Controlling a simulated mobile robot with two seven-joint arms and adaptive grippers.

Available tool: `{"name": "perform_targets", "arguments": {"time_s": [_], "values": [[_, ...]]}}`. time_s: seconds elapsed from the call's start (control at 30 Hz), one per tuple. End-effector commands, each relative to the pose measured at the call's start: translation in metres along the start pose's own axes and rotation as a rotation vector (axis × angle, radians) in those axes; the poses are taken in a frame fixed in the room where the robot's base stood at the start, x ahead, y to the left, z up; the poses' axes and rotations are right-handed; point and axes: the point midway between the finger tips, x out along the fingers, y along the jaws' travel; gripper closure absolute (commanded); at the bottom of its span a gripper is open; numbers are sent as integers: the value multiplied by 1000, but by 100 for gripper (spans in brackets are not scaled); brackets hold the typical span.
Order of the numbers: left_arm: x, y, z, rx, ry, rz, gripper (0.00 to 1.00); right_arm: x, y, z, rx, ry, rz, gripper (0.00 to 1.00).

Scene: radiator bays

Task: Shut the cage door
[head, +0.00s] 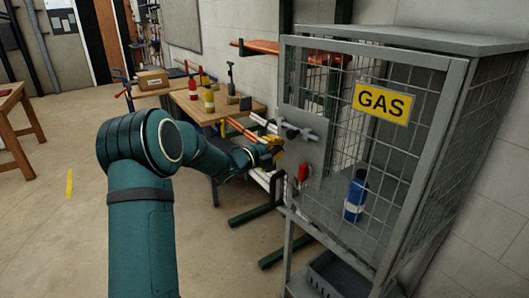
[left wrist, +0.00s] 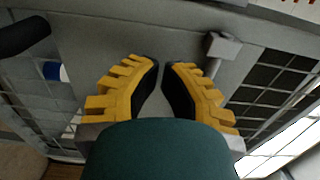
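The grey mesh cage (head: 490,110) stands at the right. Its front door (head: 390,65) carries a yellow GAS sign (head: 382,103) and a solid grey plate (head: 310,155). The door looks near its frame, but I cannot tell if it is fully shut. My left gripper (head: 275,146) is at the left part of this plate. In the left wrist view the yellow fingers (left wrist: 165,75) face the grey plate with a narrow empty gap between them. A grey bolt-like part (left wrist: 217,52) is beside the right finger. Contact is unclear. My right gripper is out of view.
A blue bottle (head: 355,195) stands inside the cage. A red part (head: 303,172) is on the plate's lower left. A wooden workbench (head: 205,108) with bottles is behind my left arm, near a green rack (head: 250,215). Floor at left is clear.

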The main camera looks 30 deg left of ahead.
Motion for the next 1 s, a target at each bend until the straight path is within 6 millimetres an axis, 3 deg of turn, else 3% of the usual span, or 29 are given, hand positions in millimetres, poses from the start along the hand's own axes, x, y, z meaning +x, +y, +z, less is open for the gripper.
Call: {"name": "perform_targets", "arguments": {"time_s": [0.2, 0.7, 0.9, 1.0], "values": [[27, 0, 0, 1, 0, 1, 100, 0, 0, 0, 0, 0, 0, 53], [34, 0, 0, 1, 0, 1, 100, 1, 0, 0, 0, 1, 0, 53], [60, 3, 1, 2, -1, -1, 100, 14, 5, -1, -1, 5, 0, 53], [59, 3, 13, 2, -22, 0, 100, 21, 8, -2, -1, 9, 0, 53]]}}
